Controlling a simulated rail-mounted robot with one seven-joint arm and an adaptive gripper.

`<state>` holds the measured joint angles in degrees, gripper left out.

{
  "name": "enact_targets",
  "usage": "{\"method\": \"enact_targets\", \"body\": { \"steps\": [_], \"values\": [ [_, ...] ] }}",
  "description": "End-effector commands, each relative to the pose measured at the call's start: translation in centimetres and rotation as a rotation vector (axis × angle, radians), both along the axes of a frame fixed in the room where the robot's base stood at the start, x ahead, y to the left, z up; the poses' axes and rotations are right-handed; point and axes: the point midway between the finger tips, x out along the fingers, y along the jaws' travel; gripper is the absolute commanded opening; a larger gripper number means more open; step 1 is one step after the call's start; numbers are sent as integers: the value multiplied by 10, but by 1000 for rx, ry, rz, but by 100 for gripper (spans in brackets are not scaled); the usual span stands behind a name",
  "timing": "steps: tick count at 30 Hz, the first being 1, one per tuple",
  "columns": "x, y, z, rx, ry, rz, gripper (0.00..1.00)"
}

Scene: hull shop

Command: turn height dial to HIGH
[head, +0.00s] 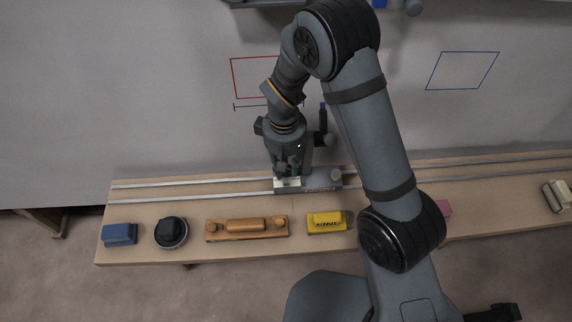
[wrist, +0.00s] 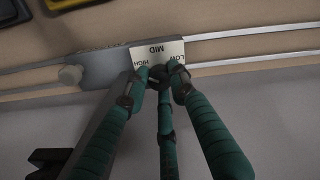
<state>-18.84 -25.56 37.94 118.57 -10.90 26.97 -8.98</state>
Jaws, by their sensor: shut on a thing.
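The height dial (wrist: 158,73) is a small dark knob, mostly hidden between my fingertips in the wrist view. A pale label plate (wrist: 158,50) beside it reads HIGH, MID and LOW, with MID in the middle. The dial's pointer is hidden, so I cannot tell its setting. My gripper (head: 287,172) points down at the plate (head: 288,185) in the head view. Its teal fingers (wrist: 159,76) are shut around the dial. The dial and plate sit on a grey carriage (head: 322,183) on the bench rails; the carriage also shows in the wrist view (wrist: 103,67).
A light knob (head: 336,174) stands on the carriage. Along the bench's front lie a blue block (head: 120,234), a black round tool (head: 170,232), an orange-brown sanding board (head: 246,228) and a yellow block (head: 327,222). Two metal rails (head: 190,196) run along the bench before a grey panel (head: 170,90).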

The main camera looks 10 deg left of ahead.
Motion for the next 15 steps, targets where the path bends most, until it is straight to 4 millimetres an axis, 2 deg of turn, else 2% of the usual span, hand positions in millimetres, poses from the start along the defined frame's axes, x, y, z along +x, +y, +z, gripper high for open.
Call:
{"method": "enact_targets", "body": {
  "steps": [6,7,11,15],
  "values": [
    [-3,-2,-1,-6,7,0,0],
    [-3,-2,-1,-6,7,0,26],
    [-2,-2,-1,-5,6,-1,33],
    [-2,-1,-1,-3,4,-1,33]
  ]
}}
